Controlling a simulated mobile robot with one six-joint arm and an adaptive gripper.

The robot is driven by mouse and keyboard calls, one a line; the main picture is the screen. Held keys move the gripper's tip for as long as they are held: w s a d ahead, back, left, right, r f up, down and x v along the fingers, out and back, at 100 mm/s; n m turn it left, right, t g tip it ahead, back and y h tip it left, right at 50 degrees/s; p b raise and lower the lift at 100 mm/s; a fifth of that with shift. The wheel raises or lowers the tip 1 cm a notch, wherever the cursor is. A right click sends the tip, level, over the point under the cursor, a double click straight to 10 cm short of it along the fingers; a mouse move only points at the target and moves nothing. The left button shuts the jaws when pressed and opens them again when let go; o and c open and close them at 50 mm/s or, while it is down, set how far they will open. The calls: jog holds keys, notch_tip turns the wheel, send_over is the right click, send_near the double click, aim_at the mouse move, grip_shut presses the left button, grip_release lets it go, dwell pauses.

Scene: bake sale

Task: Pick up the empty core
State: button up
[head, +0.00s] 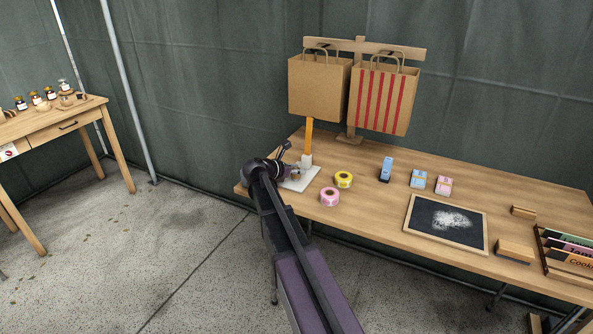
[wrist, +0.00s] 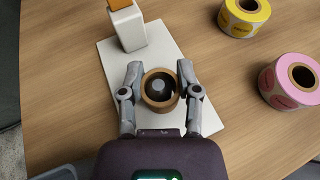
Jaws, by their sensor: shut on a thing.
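The empty core is a brown cardboard ring (wrist: 158,107) in the middle of the wrist view. A dark grey peg (wrist: 159,86) shows inside it, so the core is around the peg or just above it; I cannot tell which. My gripper (wrist: 160,76) has a finger on each side of the core and is shut on it. Beneath is a white base plate (wrist: 182,44) with a white post (wrist: 128,30) topped in orange. In the head view, my gripper (head: 292,172) is over the plate at the table's left end, and my arm hides most of the core.
A yellow label roll (head: 343,180) and a pink one (head: 329,197) lie close to the right of the plate. A chalkboard (head: 420,217), blue and pink small items, and a card rack are further right. Paper bags (head: 320,88) hang on a stand behind.

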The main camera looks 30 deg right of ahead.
jog(key=shift+r+p, duration=4.05)
jog(key=shift+r, duration=0.3)
jog(key=shift+d, duration=0.1)
